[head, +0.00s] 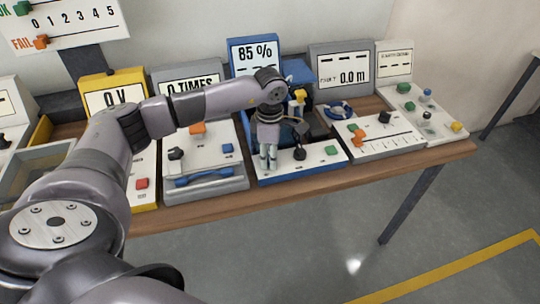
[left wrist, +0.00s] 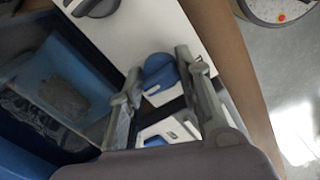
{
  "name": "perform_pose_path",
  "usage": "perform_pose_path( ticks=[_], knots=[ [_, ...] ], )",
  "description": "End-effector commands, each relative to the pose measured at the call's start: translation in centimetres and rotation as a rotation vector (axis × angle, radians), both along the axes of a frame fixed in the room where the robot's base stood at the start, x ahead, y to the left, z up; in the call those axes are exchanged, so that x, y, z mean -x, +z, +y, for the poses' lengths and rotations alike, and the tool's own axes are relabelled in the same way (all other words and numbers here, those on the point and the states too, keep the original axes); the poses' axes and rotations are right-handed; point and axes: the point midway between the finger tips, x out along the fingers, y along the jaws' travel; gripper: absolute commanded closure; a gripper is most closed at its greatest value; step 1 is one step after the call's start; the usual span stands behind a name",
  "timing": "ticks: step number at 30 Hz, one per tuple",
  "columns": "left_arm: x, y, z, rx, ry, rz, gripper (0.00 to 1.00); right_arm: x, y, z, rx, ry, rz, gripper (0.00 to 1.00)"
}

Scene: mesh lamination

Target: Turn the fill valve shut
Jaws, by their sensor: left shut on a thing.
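My left gripper (head: 268,166) points down onto the left part of that panel. In the left wrist view, a blue knob (left wrist: 159,70) sits between the two fingers (left wrist: 163,98) of my left gripper, which is shut on it. It looks like the fill valve, but no label on it is readable. The gripper hides this knob in the head view. My right gripper is not in view.
Right of the gripper on the same panel are a black knob (head: 299,153) and a green button (head: 330,150). A blue bin shows behind the panel. Neighbouring stations stand close on both sides along the wooden table (head: 440,153). The floor in front is clear.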

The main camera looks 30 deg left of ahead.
Motion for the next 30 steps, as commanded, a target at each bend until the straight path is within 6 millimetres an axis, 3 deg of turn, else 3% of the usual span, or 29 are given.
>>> perform_pose_path(
  ticks=[13,14,22,30],
  knots=[
    [0.14,-0.10,-0.04,0.001,0.011,0.005,0.96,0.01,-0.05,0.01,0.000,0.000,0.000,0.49],
    [0.14,-0.10,-0.04,0.001,0.011,0.005,0.67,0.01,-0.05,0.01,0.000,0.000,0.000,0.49],
    [0.07,-0.05,-0.04,0.000,0.011,0.003,0.49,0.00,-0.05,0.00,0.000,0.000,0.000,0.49],
    [0.03,0.02,-0.04,0.000,0.011,0.001,0.49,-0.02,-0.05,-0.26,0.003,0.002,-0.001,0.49]
  ],
)
